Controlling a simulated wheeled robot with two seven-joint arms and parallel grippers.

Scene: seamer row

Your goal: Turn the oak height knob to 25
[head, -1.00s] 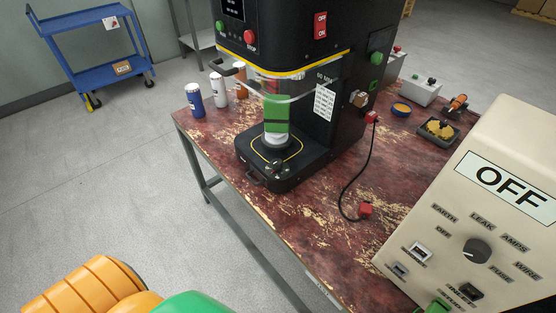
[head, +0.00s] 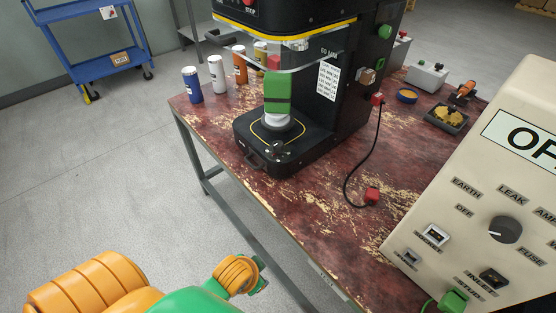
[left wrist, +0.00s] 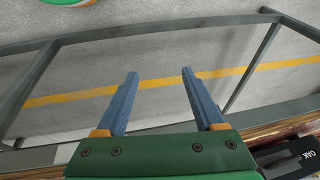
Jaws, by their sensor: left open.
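The seamer (head: 345,120) is a black machine on the worn red table. A small dark knob (head: 279,149) sits on the front of its base; I cannot read its setting or tell for certain that it is the height knob. A green can (head: 278,95) stands upright on the round seat of the base. My right gripper is not in view.
Several cans, including a blue one (head: 192,85), stand left of the seamer. A red-ended cable (head: 372,195) hangs onto the table. A cream control box (head: 490,190) fills the right side. The table's steel frame (left wrist: 155,40) lies beyond my fingers.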

